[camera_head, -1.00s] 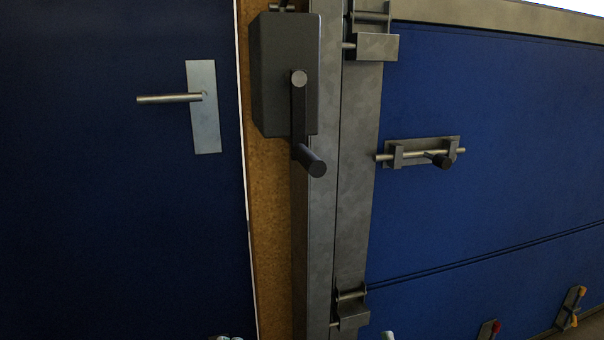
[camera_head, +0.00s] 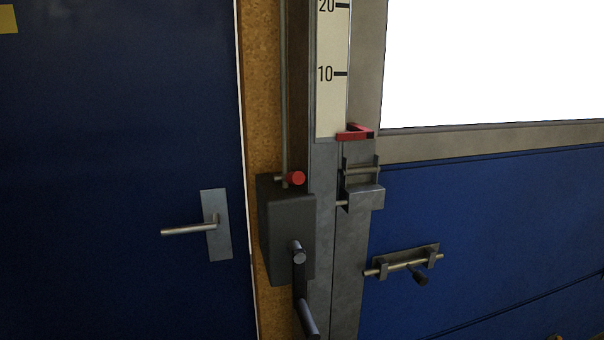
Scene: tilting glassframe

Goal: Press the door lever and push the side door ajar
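The side door (camera_head: 110,130) is a dark blue panel filling the left of the head view. Its right edge runs along a pale strip and looks closed against the frame. The door lever (camera_head: 188,231) is a silver bar pointing left from a grey plate (camera_head: 216,245) near the door's right edge. The lever looks about level, with its left end slightly lower in the picture. Neither of my grippers is in view, and nothing touches the lever.
Right of the door are a cork-coloured strip (camera_head: 263,80), a dark crank box (camera_head: 285,235) with a protruding crank handle (camera_head: 305,315), and a metal post (camera_head: 320,200) with a scale. A blue panel (camera_head: 490,230) with a sliding bolt (camera_head: 405,262) stands further right.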

